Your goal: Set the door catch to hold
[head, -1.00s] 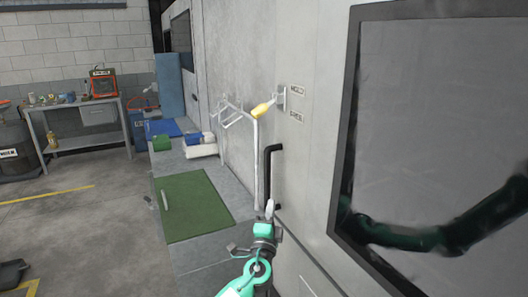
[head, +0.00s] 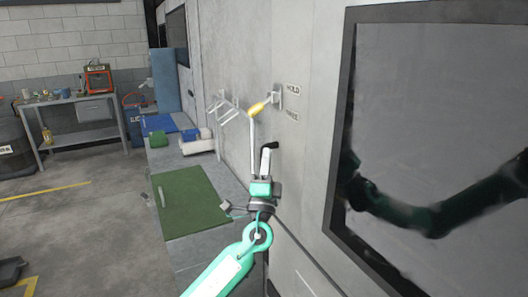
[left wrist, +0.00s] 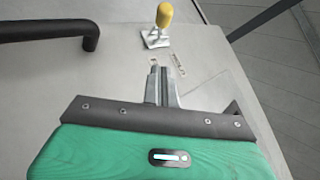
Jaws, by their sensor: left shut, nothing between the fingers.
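The door catch is a lever with a yellow handle (head: 258,107) on a small metal plate (head: 278,97) fixed to the grey panel. The handle sticks out left and slightly down. A label reading HOLD (head: 293,90) sits beside the plate, with a second label, seemingly FREE (head: 292,116), below it. My left gripper (head: 266,161) is shut and empty, below the catch and in front of the black door handle (head: 271,147). In the left wrist view the fingers (left wrist: 160,78) point toward the yellow handle (left wrist: 164,15), apart from it. My right gripper is out of view.
A dark glass pane (head: 430,120) fills the right and reflects a green arm. White hooks (head: 224,107) and a pale upright bar (head: 252,150) are left of the catch. A green mat (head: 188,200) lies at lower left; a workbench (head: 80,120) stands far back.

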